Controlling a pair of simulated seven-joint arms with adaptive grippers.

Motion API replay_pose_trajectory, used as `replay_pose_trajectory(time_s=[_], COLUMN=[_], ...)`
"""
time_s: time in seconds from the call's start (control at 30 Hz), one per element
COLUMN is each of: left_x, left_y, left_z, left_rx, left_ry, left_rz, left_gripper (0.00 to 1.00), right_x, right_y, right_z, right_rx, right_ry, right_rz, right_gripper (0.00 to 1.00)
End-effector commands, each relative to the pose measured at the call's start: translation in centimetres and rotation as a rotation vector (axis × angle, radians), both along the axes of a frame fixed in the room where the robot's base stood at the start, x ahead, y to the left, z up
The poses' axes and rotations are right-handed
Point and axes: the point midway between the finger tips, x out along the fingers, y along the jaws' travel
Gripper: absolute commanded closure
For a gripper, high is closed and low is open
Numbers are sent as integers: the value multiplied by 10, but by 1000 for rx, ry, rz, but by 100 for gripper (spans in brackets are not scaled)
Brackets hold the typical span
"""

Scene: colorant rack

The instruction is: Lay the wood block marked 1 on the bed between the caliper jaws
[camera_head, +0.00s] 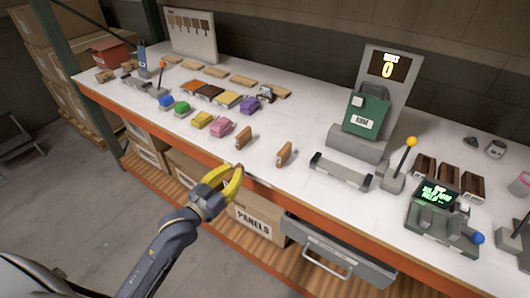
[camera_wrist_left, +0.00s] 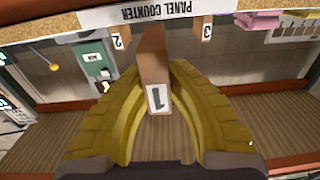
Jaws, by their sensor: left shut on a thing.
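My left gripper (camera_head: 232,182) has yellow fingers and is in front of the table's front edge. In the left wrist view the left gripper (camera_wrist_left: 158,115) is shut on a brown wood block (camera_wrist_left: 153,62) with a white label marked 1. In the head view the fingers largely hide this block. A grey device with a green-lit display (camera_head: 437,196) and a blue knob stands at the right of the table; I cannot clearly tell its jaws or bed. A low grey bar with raised dark ends (camera_head: 341,171) lies left of it. My right gripper is not in view.
Two more blocks stand near the front edge, marked 2 (camera_wrist_left: 118,41) and 3 (camera_wrist_left: 207,30) in the wrist view. A lever with an orange ball (camera_head: 411,142) and a green machine (camera_head: 366,112) stand behind the grey bar. Dark wood panels (camera_head: 448,174) lie behind the display device.

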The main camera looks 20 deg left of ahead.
Motion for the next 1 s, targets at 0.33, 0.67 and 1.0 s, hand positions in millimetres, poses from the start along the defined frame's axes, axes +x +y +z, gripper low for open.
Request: replay_pose_trajectory(time_s=[0.33,0.67,1.0], left_x=[1,55,118], left_y=[-1,-16,-34], left_z=[2,4,3], left_rx=[0,-1,0], left_ry=[-2,-5,-2], left_rz=[-1,-1,-1], left_gripper=[100,100,100], right_x=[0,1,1], right_y=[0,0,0], right_z=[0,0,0], right_rx=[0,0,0], right_ry=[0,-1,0], right_rz=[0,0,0], right_gripper=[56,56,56])
